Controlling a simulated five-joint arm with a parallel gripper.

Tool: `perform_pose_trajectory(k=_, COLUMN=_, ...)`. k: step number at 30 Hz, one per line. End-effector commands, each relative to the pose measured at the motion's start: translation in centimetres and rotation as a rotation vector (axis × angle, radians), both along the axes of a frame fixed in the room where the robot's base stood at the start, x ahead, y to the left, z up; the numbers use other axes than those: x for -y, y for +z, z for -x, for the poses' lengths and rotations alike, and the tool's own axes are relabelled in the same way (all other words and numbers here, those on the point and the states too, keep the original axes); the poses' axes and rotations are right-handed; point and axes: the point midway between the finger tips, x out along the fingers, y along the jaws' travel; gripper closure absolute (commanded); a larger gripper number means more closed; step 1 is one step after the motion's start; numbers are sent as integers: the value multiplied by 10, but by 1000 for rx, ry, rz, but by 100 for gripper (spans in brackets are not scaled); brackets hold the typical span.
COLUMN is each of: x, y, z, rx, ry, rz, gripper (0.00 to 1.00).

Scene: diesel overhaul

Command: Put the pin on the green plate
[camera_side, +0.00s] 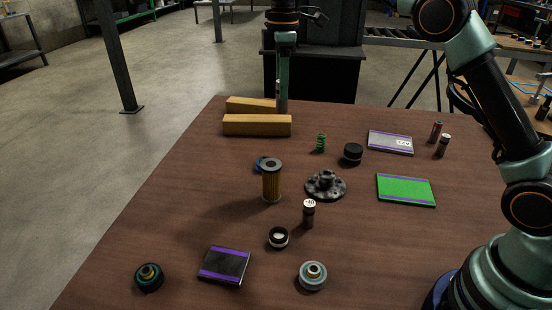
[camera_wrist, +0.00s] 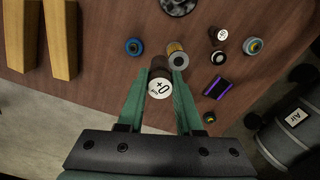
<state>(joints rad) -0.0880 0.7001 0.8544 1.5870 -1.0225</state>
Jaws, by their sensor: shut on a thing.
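My gripper (camera_side: 284,105) is raised above the far edge of the table, near the wooden blocks. In the wrist view its teal fingers (camera_wrist: 160,100) are closed around a dark cylindrical pin with a white marked end (camera_wrist: 160,88). In the side view the held pin is mostly hidden by a finger. The green plate (camera_side: 405,190) lies flat at the table's right, with purple stripes along two edges and nothing on it. It is well to the right of and nearer than my gripper, and is out of the wrist view. Similar white-topped pins stand on the table (camera_side: 308,214), (camera_side: 443,146).
Wooden blocks (camera_side: 257,125) lie below my gripper. A gold filter (camera_side: 272,183), a dark hub (camera_side: 326,186), a green spring (camera_side: 321,143) and a black cap (camera_side: 352,154) stand mid-table. A grey plate (camera_side: 390,143) lies behind the green one; a dark plate (camera_side: 224,265) lies in front.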

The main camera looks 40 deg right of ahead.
Motion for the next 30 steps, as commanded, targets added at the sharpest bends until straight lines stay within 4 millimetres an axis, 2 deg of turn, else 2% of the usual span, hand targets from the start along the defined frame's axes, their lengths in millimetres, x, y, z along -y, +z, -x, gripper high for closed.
perform_pose_trajectory(k=1, x=29, y=5, z=7, rx=2, ry=-78, rz=0, gripper=100)
perform_pose_trajectory(k=6, x=105, y=10, z=40, rx=4, ry=-321, rz=0, gripper=100)
perform_pose_trajectory(k=11, x=166, y=10, z=84, rx=3, ry=-549, rz=0, gripper=100)
perform_pose_trajectory(k=15, x=209, y=6, z=130, rx=4, ry=-746, rz=0, gripper=100)
perform_pose_trajectory(k=18, x=231, y=2, z=163, rx=3, ry=-874, rz=0, gripper=100)
perform_pose_trajectory(k=22, x=248, y=-4, z=198, rx=2, ry=-1002, rz=0, gripper=100)
perform_pose_trajectory(k=27, x=257, y=-11, z=222, rx=1, ry=-1094, rz=0, gripper=100)
perform_pose_trajectory(k=30, x=259, y=-18, z=227, rx=0, ry=-1113, rz=0, gripper=100)
